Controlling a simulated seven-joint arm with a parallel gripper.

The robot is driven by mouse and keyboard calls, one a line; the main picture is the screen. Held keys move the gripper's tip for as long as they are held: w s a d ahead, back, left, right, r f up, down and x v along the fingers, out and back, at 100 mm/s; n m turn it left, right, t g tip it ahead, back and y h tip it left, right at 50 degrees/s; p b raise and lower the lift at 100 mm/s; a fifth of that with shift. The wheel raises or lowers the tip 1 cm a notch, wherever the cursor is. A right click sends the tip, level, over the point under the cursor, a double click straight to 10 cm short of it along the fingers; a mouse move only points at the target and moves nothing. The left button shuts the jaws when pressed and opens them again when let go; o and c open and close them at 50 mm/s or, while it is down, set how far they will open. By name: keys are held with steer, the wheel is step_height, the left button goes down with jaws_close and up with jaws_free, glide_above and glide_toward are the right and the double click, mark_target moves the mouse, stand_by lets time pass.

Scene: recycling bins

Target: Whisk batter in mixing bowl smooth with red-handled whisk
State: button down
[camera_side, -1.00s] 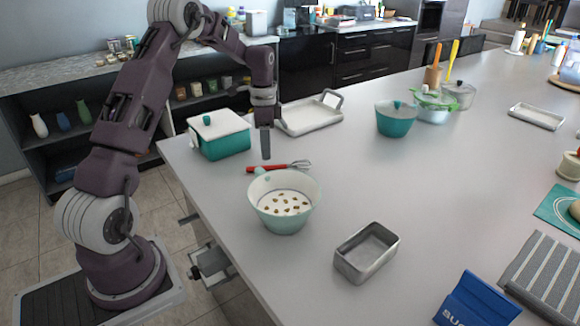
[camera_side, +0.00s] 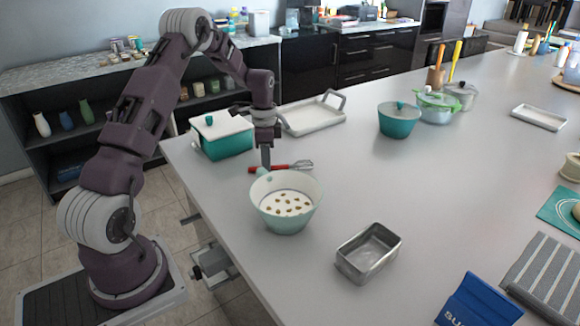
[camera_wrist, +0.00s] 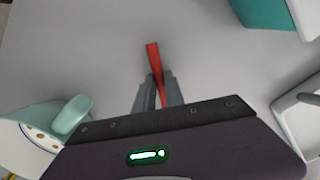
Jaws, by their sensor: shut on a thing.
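The whisk (camera_side: 303,165) lies behind the mixing bowl in the side view, its wire head pointing right and its red handle pointing left. My gripper (camera_side: 266,167) is lowered onto the red handle at table height. In the wrist view my gripper (camera_wrist: 158,90) is shut on the handle (camera_wrist: 153,57), which sticks out past the fingers. The wire head is hidden there. The mixing bowl (camera_side: 286,218) is pale green and stands just in front, holding white batter (camera_side: 284,203) with several brown bits on top. The bowl's edge shows at the lower left of the wrist view (camera_wrist: 45,115).
A teal lidded box (camera_side: 228,144) stands behind the gripper, with a white handled tray (camera_side: 313,118) to its right. A metal loaf pan (camera_side: 367,265) is right of the bowl in front. A teal pot (camera_side: 398,125) stands farther back. The counter's middle is clear.

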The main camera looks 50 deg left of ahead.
step_height(320, 180, up, 10)
steer(key=s+d+r+g+y, duration=0.5)
steer(key=s+d+r+g, duration=0.3)
steer(key=s+d+r, duration=0.55)
steer(key=s+a+f, duration=0.2)
steer(key=s+f, duration=0.3)
steer(key=s, duration=0.2)
steer(key=w+d+f, duration=0.1)
steer(key=w+f, duration=0.1)
steer(key=w+d+f, duration=0.2)
steer(key=w+f, duration=0.1)
steer(key=w+d+f, duration=0.1)
steer(key=w+f, duration=0.2)
steer(key=shift+d, duration=0.35)
steer(key=shift+d, duration=0.1)
